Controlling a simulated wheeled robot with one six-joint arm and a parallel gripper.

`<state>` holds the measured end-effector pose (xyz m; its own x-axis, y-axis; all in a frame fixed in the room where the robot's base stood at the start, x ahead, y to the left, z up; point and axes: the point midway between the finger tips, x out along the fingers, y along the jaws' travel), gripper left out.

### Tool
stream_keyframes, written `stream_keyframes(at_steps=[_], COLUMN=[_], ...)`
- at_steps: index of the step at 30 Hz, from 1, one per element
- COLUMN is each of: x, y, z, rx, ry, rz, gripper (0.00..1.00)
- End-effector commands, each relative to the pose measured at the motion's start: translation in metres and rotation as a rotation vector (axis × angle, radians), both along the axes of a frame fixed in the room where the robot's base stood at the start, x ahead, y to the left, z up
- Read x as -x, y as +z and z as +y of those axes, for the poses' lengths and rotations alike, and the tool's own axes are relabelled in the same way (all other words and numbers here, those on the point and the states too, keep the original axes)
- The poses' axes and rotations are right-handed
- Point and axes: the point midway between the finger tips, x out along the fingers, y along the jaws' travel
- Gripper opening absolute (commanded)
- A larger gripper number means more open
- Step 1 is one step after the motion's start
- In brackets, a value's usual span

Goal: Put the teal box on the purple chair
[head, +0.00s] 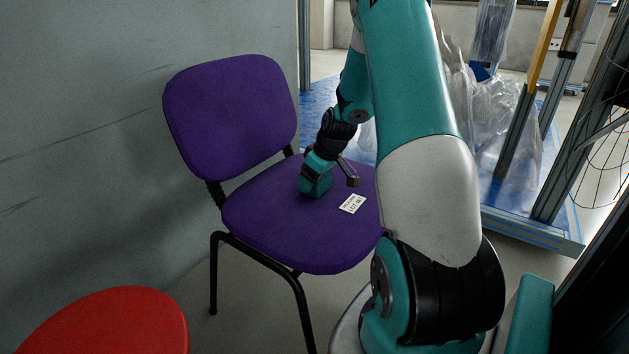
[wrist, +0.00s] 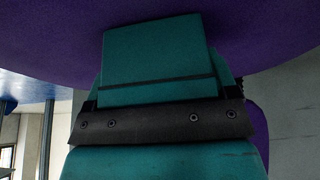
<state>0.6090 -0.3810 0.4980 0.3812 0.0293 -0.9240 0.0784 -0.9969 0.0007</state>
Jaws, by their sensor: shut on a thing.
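The purple chair (head: 300,225) stands in the middle of the head view, with its seat clear apart from a white label (head: 352,203). My gripper (head: 325,172) reaches down over the middle of the seat and is shut on the teal box (head: 314,184). The box is at or just above the seat; I cannot tell whether it touches. In the wrist view the teal box (wrist: 155,48) shows in front of the dark edge of my gripper (wrist: 155,121), against the purple seat (wrist: 255,35). The box's far side is hidden.
A red round seat (head: 110,325) is at the lower left. A grey wall (head: 80,120) runs behind the chair on the left. Clear plastic sheeting (head: 500,120) and metal frame posts (head: 555,160) stand at the right. The front of the purple seat is free.

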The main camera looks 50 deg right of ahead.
Motion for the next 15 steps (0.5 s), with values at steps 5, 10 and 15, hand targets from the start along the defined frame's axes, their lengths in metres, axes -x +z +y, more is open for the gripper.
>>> stream_keyframes(at_steps=[5, 10, 15], x=[-0.0001, 0.0000, 0.0000], y=[-0.0001, -0.0013, -0.0011], z=[-0.0001, 0.0000, 0.0000], rx=[0.000, 0.000, 0.000], ry=[0.000, 0.000, 0.000], rz=[-0.001, 0.000, 0.000], gripper=[0.52, 1.00, 1.00])
